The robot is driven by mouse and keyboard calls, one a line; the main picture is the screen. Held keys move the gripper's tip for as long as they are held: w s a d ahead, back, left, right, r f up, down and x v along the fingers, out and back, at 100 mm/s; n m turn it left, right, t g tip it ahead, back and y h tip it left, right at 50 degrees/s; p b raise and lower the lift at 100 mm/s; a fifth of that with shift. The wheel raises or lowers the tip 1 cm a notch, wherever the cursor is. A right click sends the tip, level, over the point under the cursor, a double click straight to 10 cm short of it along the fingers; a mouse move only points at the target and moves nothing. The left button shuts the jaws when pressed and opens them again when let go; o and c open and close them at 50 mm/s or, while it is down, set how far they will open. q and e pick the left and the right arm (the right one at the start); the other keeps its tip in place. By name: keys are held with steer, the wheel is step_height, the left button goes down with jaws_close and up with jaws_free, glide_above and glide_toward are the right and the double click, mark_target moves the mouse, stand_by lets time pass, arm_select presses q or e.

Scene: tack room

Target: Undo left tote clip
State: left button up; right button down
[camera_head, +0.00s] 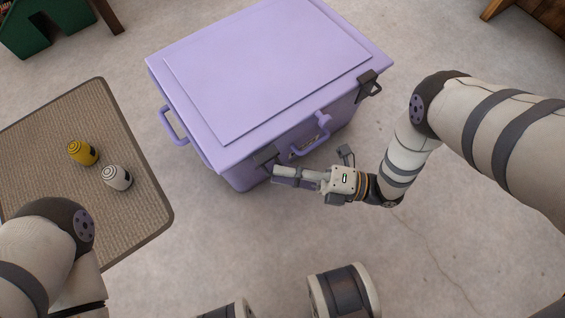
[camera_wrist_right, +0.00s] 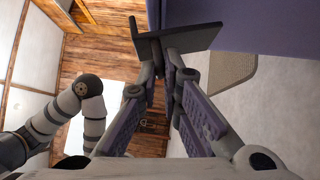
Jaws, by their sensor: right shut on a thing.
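The lilac tote (camera_head: 240,172) stands on the floor with its flat lid (camera_head: 265,70) on. The left tote clip (camera_head: 265,155), dark grey, is at the front left of the lid's near edge. My right gripper (camera_head: 277,176) is at this clip, its fingers pointing left along the tote's front. In the right wrist view the fingertips (camera_wrist_right: 172,62) are closed on the clip's dark plate (camera_wrist_right: 178,38), beside the lilac wall (camera_wrist_right: 260,22). Whether the clip is still hooked to the lid is hidden. My left arm shows at lower left, but its gripper is out of view.
A second dark clip (camera_head: 369,85) is at the tote's right corner. Lilac handles stand out at the left (camera_head: 172,126) and front (camera_head: 310,143). Concrete floor is clear at right.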

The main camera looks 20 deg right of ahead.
steer(key=shift+s+d+f+n+y+b, duration=0.1)
steer(key=shift+s+f+n+y+b, duration=0.15)
steer(key=shift+f+n+y+b, duration=0.35)
steer(key=shift+s+d+f+n+y+b, duration=0.1)
steer(key=shift+s+f+n+y+b, duration=0.2)
steer(key=shift+n+y, duration=0.35)
steer(key=c, duration=1.8)
jaws_free()
steer(key=shift+o, duration=0.2)
steer(key=v, duration=1.2)
steer(key=shift+r, duration=0.1)
